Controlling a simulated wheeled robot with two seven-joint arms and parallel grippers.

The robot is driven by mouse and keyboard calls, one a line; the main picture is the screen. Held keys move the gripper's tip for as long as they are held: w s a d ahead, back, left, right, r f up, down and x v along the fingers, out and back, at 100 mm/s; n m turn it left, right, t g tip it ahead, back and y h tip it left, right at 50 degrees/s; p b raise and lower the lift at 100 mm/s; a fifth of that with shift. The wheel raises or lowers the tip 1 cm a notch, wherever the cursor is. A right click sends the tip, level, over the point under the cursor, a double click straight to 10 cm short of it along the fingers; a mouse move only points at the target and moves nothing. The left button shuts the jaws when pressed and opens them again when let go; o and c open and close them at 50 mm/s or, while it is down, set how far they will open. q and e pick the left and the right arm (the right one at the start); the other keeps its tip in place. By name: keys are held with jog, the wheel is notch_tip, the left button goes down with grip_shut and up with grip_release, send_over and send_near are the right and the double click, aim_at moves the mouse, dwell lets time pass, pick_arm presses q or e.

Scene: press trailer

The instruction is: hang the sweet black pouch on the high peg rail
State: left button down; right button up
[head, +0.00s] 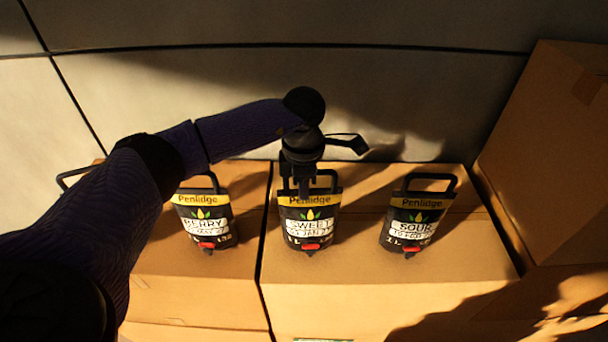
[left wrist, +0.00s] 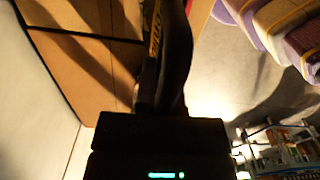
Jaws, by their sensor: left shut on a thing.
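The sweet black pouch (head: 309,222) has a yellow band, a white SWEET label, a red spout and a black handle loop. It is upright in the head view, between two similar pouches. My left gripper (head: 308,190) comes down from above and is shut on its handle. I cannot tell whether the pouch rests on the box or hangs just clear of it. The left wrist view shows the dark pouch edge-on (left wrist: 154,50), in front of the gripper body. No peg rail can be made out. My right gripper is not in view.
The berry pouch (head: 206,221) and the sour pouch (head: 415,218) stand on cardboard boxes (head: 390,285) either side. A black handle (head: 75,174) shows behind my left arm. A tall carton (head: 555,150) stands at right, a wall behind. The left wrist view shows a cluttered rack (left wrist: 280,148).

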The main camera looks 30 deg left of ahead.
pick_arm(q)
jog(key=shift+r, duration=0.1)
jog(key=shift+f, duration=0.25)
jog(key=c, duration=0.7)
grip_release()
